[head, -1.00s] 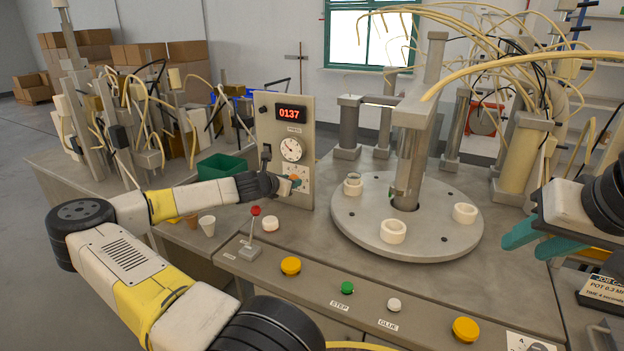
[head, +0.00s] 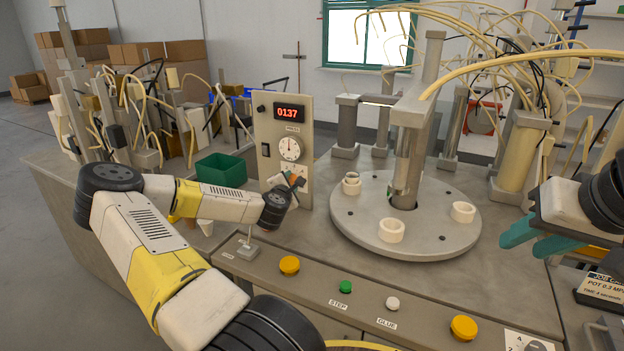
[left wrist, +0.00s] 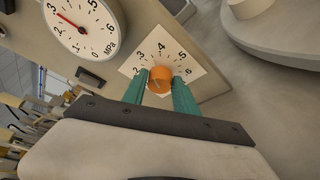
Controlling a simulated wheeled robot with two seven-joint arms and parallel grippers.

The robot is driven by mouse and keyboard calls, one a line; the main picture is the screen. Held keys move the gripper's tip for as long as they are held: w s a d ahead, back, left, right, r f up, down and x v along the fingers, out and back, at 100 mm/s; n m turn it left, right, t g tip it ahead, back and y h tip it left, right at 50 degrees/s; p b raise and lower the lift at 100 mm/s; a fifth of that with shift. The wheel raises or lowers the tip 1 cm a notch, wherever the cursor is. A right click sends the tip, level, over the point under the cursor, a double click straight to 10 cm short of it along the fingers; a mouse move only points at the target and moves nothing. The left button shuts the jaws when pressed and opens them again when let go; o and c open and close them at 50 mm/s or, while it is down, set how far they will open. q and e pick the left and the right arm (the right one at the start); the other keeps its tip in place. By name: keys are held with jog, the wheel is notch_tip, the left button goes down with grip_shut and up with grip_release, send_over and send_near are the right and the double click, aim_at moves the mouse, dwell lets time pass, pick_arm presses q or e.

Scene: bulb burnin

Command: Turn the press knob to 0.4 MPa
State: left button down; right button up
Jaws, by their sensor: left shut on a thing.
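The orange press knob (left wrist: 160,80) sits on a white scale plate (left wrist: 180,48) marked from .2 to .6 in the left wrist view. My left gripper (left wrist: 159,88) is shut on the knob, one teal finger on each side; it also shows at the panel in the head view (head: 292,180). The knob's exact setting is hard to read. The pressure gauge (left wrist: 100,22) has its red needle close to .3; in the head view the gauge (head: 290,149) needle points about straight up. My right gripper (head: 538,238) is open and empty at the right.
The panel (head: 265,130) has a red display reading 0137. A round turntable (head: 365,230) with white rings stands to its right. A green bin (head: 222,170) is behind my left arm. A console with yellow, green and white buttons (head: 392,303) runs along the front.

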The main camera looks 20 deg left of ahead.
pick_arm(q)
jog(key=shift+a+f+m+t+y, duration=0.15)
jog(key=shift+m+t+y, duration=0.4)
jog(key=shift+m, duration=0.75)
jog(key=c, duration=1)
grip_release()
jog(key=shift+o, duration=0.2)
jog(key=v, duration=0.8)
